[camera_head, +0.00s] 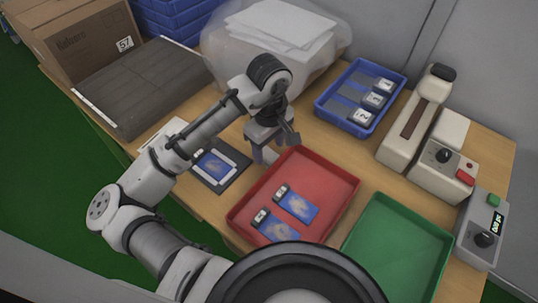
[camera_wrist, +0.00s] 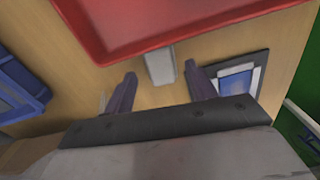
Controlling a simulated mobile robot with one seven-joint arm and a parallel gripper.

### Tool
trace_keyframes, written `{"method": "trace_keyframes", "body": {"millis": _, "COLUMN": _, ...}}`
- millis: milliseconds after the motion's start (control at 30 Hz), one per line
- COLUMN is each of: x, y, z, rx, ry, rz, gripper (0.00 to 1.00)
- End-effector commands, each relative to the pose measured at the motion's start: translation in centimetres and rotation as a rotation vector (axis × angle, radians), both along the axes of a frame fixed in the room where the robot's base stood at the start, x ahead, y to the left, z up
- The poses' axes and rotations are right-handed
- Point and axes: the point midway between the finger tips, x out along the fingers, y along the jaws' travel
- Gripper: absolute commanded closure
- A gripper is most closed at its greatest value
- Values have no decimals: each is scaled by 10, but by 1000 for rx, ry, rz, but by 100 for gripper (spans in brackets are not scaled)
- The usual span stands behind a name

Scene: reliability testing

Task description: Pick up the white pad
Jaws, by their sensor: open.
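A small whitish block (camera_wrist: 160,66), which looks like the white pad, lies on the wooden table beside the red tray in the wrist view. My gripper (camera_wrist: 162,77) is open, with one dark finger on each side of the block's near end. The fingers appear apart from it, and their height above the table is hard to judge. In the head view my gripper (camera_head: 276,147) points down just behind the red tray's far left edge. There the block is mostly hidden by the gripper and cannot be made out clearly.
The red tray (camera_head: 331,221) holds two blue cards. A dark mat (camera_head: 237,178) with a blue-and-white card lies left. A blue bin (camera_head: 323,107) with numbered items stands behind, right of a translucent bag (camera_head: 231,58). A green tray (camera_head: 395,255) and grey devices (camera_head: 440,172) stand right.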

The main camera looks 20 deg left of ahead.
Motion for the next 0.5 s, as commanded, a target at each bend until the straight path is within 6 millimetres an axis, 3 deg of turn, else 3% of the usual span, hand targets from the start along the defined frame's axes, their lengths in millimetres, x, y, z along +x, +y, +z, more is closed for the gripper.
{"method": "trace_keyframes", "body": {"millis": 167, "x": 0, "y": 1, "z": -18, "rx": 0, "ry": 1, "rz": 2, "gripper": 44}}
{"method": "trace_keyframes", "body": {"millis": 400, "x": 0, "y": 0, "z": -20, "rx": 0, "ry": 0, "rz": 1, "gripper": 44}}
{"method": "trace_keyframes", "body": {"millis": 500, "x": 0, "y": 0, "z": -20, "rx": 0, "ry": 0, "rz": 1, "gripper": 55}}
